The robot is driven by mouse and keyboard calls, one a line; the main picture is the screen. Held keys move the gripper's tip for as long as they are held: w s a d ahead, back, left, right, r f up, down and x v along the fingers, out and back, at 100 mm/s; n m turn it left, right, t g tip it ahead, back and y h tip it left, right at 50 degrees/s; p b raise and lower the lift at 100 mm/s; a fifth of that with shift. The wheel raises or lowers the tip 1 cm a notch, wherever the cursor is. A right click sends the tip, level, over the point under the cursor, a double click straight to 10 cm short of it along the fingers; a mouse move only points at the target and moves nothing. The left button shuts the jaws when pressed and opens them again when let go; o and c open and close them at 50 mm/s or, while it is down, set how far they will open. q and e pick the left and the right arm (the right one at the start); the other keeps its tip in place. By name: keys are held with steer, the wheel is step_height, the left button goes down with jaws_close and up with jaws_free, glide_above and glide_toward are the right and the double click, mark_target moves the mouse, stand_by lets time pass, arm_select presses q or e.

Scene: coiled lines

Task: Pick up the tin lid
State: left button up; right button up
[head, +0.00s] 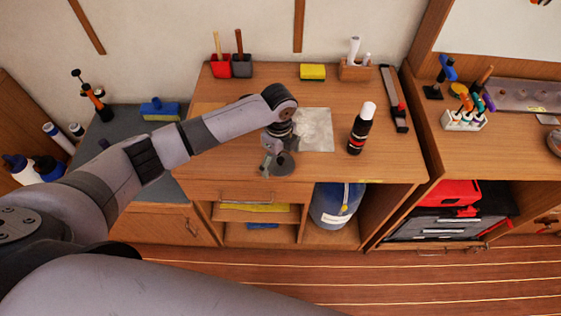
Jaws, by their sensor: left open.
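A round grey disc, which looks like the tin lid (287,167), lies flat on the wooden cabinet top near its front edge. My left gripper (270,165) points down right over the disc and covers part of it. The gripper is open. The view does not show whether its fingertips touch the disc. My right gripper is not in view.
A pale square sheet (316,130) lies just right of the gripper. A dark bottle with a white cap (361,129) stands further right. Bare wood lies left of the gripper.

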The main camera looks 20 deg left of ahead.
arm_select(q)
steer(key=shift+c, duration=0.3)
steer(key=shift+s, duration=0.1)
steer(key=c, duration=0.9)
steer(key=shift+s, duration=0.15)
steer(key=c, duration=0.6)
